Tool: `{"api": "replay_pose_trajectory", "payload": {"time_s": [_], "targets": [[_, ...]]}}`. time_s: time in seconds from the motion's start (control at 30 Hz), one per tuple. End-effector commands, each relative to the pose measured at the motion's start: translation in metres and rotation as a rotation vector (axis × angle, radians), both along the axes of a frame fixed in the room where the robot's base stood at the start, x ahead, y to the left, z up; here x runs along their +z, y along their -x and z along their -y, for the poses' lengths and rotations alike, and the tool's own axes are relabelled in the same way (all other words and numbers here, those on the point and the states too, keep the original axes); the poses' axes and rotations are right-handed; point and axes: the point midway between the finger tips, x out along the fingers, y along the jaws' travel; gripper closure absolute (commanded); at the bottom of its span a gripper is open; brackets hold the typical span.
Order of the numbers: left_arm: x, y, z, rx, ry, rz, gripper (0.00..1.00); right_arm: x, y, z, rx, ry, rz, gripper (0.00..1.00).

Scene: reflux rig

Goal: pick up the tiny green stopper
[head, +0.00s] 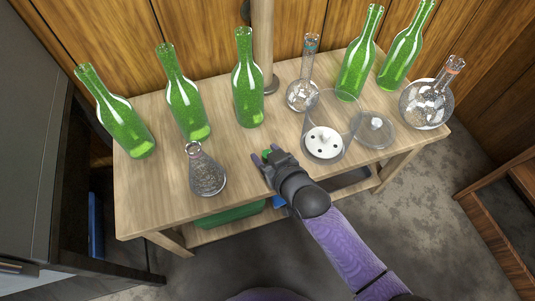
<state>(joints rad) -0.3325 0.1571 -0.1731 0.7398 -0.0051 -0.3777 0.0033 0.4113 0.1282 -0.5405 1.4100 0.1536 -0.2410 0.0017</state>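The tiny green stopper (267,153) is on the wooden table in the head view, near the middle and toward the front edge. My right gripper (265,155) reaches in from the lower right, with its dark fingers spread on either side of the stopper. The fingers look apart, with the stopper showing in the gap between their tips. The gripper partly hides the stopper, and I cannot tell whether either finger touches it. My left gripper is not in view.
A conical flask (207,175) stands left of my gripper. A glass vessel with a white perforated plate (323,143) stands close on the right, beside a glass lid (375,130). Green bottles (248,85) and round flasks (428,103) stand farther back. Bare tabletop (235,150) lies left of the gripper.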

Motion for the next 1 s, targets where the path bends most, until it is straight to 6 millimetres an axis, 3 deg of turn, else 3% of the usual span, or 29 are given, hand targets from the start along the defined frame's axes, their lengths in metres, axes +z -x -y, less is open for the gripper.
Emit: {"api": "replay_pose_trajectory", "payload": {"time_s": [0.03,0.27,0.57,0.73,0.9,1.0], "targets": [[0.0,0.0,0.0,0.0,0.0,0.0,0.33,0.0,0.0,0.0,0.0,0.0,0.0,0.54],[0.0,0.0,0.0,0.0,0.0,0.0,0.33,0.0,0.0,0.0,0.0,0.0,-0.001,1.0],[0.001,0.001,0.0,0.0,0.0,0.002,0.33,0.002,0.0,0.0,0.0,0.0,-0.001,1.0],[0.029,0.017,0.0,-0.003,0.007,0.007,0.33,0.045,-0.001,0.0,0.0,0.001,0.01,1.0],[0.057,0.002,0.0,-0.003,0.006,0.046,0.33,0.09,0.0,0.0,0.001,-0.001,0.01,1.0],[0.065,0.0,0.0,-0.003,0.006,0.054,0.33,0.1,0.0,0.0,0.001,0.0,0.004,1.0]]}}
